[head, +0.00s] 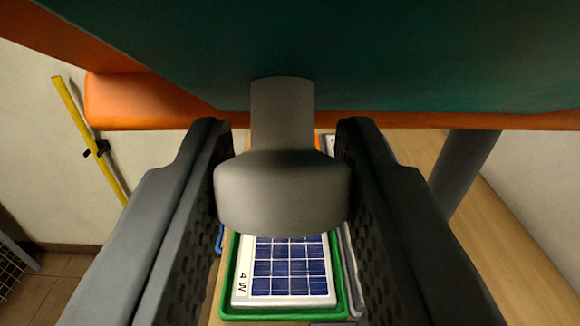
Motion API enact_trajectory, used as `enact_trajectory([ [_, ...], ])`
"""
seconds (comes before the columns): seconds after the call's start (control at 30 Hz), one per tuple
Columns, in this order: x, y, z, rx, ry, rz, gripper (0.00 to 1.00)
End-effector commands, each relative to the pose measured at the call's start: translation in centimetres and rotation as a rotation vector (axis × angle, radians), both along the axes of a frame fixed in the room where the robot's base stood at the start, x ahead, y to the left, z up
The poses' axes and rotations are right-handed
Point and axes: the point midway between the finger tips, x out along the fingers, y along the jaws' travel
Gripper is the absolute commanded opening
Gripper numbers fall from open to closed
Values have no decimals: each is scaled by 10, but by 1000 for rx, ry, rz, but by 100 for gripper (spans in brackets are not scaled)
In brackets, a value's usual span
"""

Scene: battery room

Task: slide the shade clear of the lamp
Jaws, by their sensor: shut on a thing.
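A broad dark teal panel (350,50), which looks like the shade, fills the top of the head view. A grey knob with a short stem (283,190) hangs from its near side. My gripper (285,200) has one dark textured finger on each side of the knob and is shut on it. An orange frame (130,100) shows along the panel's left side and lower edge. I cannot make out a lamp; whatever lies behind the panel is hidden.
Below the knob, a blue solar panel marked 4 W (290,268) lies in a green tray (232,285) on a wooden surface (500,240). A grey post (462,175) stands at the right. A yellow pole (90,140) leans by the left wall, and a wire rack (12,270) is lower left.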

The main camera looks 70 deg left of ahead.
Motion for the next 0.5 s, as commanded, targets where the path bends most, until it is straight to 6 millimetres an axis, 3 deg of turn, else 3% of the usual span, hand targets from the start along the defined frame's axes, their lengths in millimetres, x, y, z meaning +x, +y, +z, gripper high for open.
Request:
enact_trajectory([
  [0.2,-38,15,-1,0,2,1,0],
  [0.5,-59,22,-1,0,2,0,0],
])
